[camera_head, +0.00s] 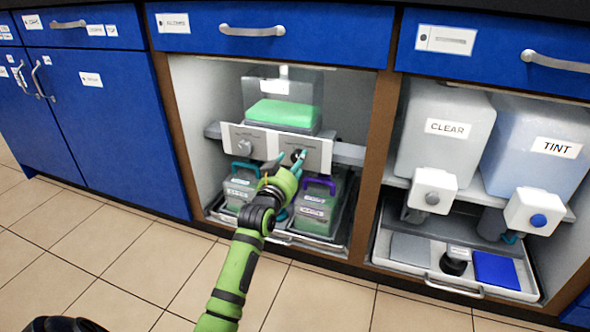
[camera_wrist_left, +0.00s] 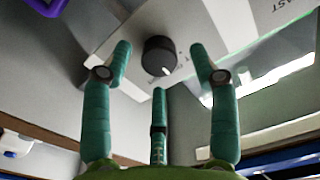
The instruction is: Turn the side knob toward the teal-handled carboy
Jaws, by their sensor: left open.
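The black side knob (camera_wrist_left: 158,56) sits on the white front panel (camera_head: 318,155) under a clear tank of green liquid; its white mark shows in the left wrist view. My left gripper (camera_head: 288,165) is open at the knob, with fingertips either side of it and a third finger (camera_wrist_left: 158,125) opposite. I cannot tell whether they touch it. The teal-handled carboy (camera_head: 238,188) stands below the panel at left. The purple-handled carboy (camera_head: 314,206) stands below at right, partly hidden by my gripper.
A larger grey knob (camera_head: 245,146) is on the panel's left. The tank (camera_head: 283,112) stands above on a shelf. Wood posts (camera_head: 382,130) bound the bay. The right bay holds the CLEAR (camera_head: 440,150) and TINT (camera_head: 535,165) containers. Open tiled floor (camera_head: 130,255) lies in front.

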